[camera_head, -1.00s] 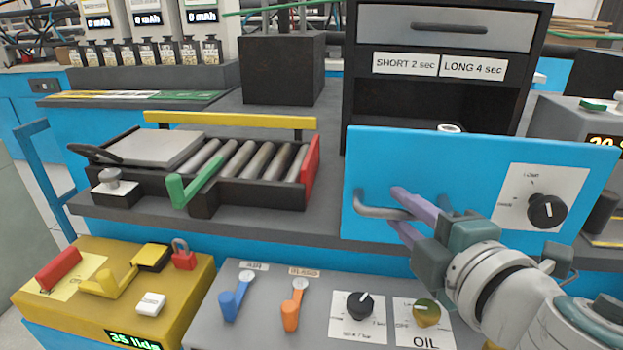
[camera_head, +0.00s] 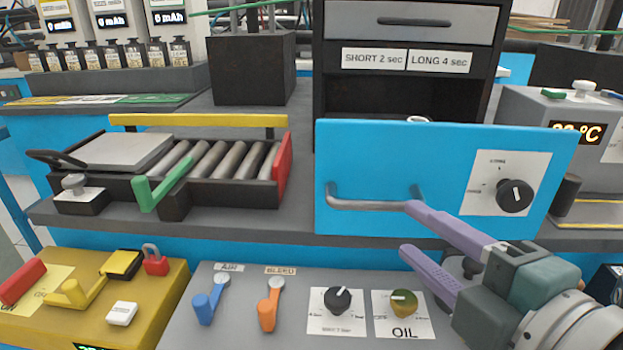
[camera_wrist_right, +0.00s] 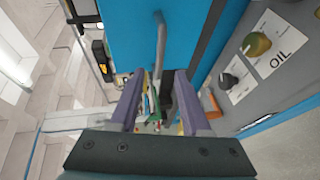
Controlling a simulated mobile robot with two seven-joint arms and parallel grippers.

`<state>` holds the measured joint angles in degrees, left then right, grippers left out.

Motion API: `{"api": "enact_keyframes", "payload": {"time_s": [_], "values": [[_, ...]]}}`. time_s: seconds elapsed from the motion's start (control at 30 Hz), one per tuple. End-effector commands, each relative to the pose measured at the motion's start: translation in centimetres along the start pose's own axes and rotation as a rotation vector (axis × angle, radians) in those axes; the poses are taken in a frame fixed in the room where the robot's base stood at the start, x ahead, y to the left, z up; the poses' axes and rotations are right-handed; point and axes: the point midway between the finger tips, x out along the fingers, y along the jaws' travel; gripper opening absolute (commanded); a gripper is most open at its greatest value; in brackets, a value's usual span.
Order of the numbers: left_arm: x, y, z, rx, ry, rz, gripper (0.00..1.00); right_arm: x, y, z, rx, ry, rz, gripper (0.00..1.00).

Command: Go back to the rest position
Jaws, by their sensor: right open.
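My right gripper (camera_head: 420,235) is at the right of the head view, in front of the blue panel (camera_head: 370,155) with the grey bar handle (camera_head: 368,204). Its two purple fingers are spread apart with nothing between them. In the head view the upper finger overlaps the right end of the handle; I cannot tell whether they touch. In the right wrist view the open fingers (camera_wrist_right: 160,100) show with the handle (camera_wrist_right: 160,50) ahead of them. The blue panel carries a black knob (camera_head: 514,196) on a white plate. My left gripper is in neither view.
Below the panel is a grey box (camera_head: 250,325) with a blue lever (camera_head: 207,305), an orange lever (camera_head: 268,308) and an OIL knob (camera_head: 404,301). A yellow box (camera_head: 150,300) is at lower left. A roller tray (camera_head: 225,160) stands left of the panel. A temperature unit (camera_head: 535,120) stands right.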

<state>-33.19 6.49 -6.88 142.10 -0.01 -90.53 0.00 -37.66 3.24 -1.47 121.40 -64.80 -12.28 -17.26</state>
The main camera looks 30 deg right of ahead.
Motion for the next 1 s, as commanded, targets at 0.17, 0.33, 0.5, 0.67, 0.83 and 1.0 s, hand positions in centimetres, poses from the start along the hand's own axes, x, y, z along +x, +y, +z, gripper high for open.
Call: {"api": "enact_keyframes", "payload": {"time_s": [0.17, 0.33, 0.5, 0.67, 0.83, 1.0], "values": [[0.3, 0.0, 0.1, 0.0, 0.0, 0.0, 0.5, -1.0, 0.0, 0.0, 0.0, -0.001, 0.0, 0.47], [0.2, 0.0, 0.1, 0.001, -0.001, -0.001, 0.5, -1.0, 0.1, 0.0, 0.0, -0.001, 0.001, 0.47], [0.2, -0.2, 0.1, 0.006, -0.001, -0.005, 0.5, -1.0, 0.1, 0.0, 0.0, -0.001, 0.001, 0.47], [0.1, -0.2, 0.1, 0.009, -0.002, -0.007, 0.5, -1.0, 0.3, 0.1, 0.006, -0.005, 0.0, 0.47], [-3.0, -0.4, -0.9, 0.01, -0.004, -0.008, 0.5, -1.5, 3.7, 2.1, 0.202, -0.137, -0.037, 0.47], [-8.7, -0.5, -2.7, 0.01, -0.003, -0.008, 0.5, -4.1, 6.2, 3.9, 0.651, -0.392, -0.245, 0.47]]}}
